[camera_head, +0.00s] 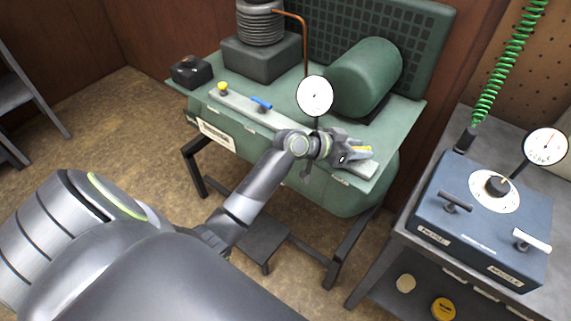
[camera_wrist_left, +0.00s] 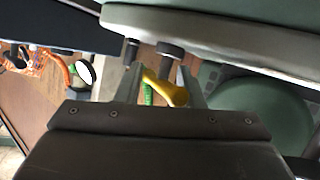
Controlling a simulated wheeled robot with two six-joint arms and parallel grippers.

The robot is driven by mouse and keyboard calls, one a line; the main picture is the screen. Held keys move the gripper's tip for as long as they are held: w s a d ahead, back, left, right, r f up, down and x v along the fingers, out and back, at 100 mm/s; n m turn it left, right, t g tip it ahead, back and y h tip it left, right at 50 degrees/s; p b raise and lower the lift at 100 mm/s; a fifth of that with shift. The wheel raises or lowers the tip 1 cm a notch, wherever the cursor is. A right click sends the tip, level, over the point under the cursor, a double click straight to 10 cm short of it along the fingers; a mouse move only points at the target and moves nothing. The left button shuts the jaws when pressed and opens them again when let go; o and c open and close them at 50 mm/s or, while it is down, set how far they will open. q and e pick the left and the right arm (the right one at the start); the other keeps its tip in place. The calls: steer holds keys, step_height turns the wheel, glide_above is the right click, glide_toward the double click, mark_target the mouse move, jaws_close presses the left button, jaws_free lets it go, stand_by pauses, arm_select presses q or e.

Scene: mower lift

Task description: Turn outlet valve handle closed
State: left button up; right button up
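A yellow valve handle (camera_head: 361,150) sits near the right end of the pale manifold strip on the green compressor. My left gripper (camera_head: 357,157) is at this handle, its arm reaching in from the lower left. In the left wrist view, the yellow handle (camera_wrist_left: 168,92) lies slantwise between the two spread fingers (camera_wrist_left: 160,88). The fingers look open around it; whether one touches it I cannot tell. A blue handle (camera_head: 261,103) is farther left on the same strip. Nothing readable marks which one is the outlet. My right gripper is not in view.
A round white gauge (camera_head: 314,96) stands above the strip, close to my left wrist. The green tank end (camera_head: 365,76) is behind it. A yellow knob (camera_head: 222,88) is at the strip's left end. A blue-grey box (camera_head: 479,222) stands on a bench at right.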

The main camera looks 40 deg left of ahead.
arm_select(q)
steer(key=n+t+y+p, duration=0.1)
steer(key=n+y+p, duration=0.2)
steer(key=shift+r+t+p, duration=0.15)
steer(key=shift+t+p, duration=0.2)
steer(key=shift+t, duration=0.05)
steer(key=shift+a+n+t+y+p, duration=0.1)
steer(key=shift+n+t+y+p, duration=0.5)
steer(key=shift+n+y, duration=0.95)
steer(key=p+v, duration=1.1)
steer(key=v, duration=0.6)
steer(key=s+a+f+g+b, duration=0.1)
steer(key=s+f+g+b, duration=0.1)
steer(key=f, duration=1.2)
steer(key=s+a+f+g+y+b, duration=0.1)
steer(key=s+f+g+b, duration=0.2)
steer(key=f, duration=1.1)
steer(key=shift+s+f+g+b, duration=0.35)
steer(key=shift+s+b, duration=0.6)
steer(key=shift+s, duration=1.2)
